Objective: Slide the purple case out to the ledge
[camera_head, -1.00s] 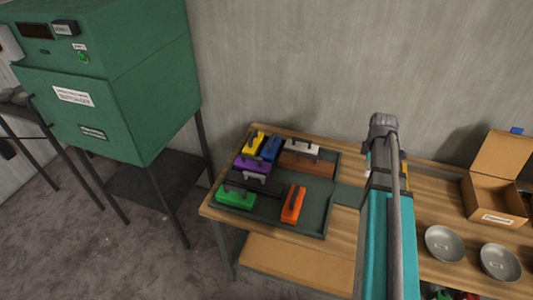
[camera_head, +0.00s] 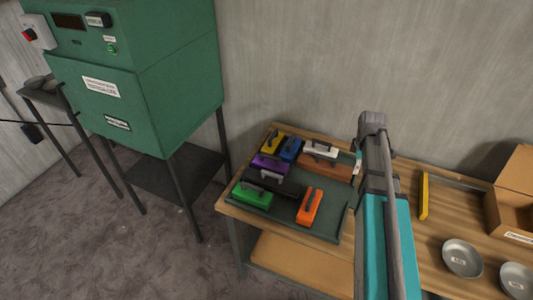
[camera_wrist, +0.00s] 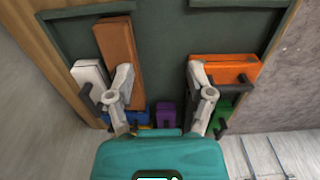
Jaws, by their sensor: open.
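The purple case (camera_head: 270,163) with a dark handle lies in the left part of a dark green tray (camera_head: 345,222) on the wooden table. Yellow and blue cases lie behind it, and a black one in front. In the wrist view the purple case (camera_wrist: 166,115) shows small, between and beyond my fingers. My gripper (camera_wrist: 160,75) is open and empty, with its fingers above the tray. The left finger overlaps the brown case (camera_wrist: 120,50), and the right finger is beside the orange case (camera_wrist: 225,68). The ledge is mostly hidden behind my arm in the head view.
White (camera_head: 320,150), green (camera_head: 252,196) and orange (camera_head: 309,207) cases also crowd the tray. Bare tray floor shows between the brown and orange cases. Grey bowls (camera_head: 462,258), a yellow bar (camera_head: 424,196) and a cardboard box (camera_head: 512,212) are to the right. A green cabinet (camera_head: 140,75) stands left.

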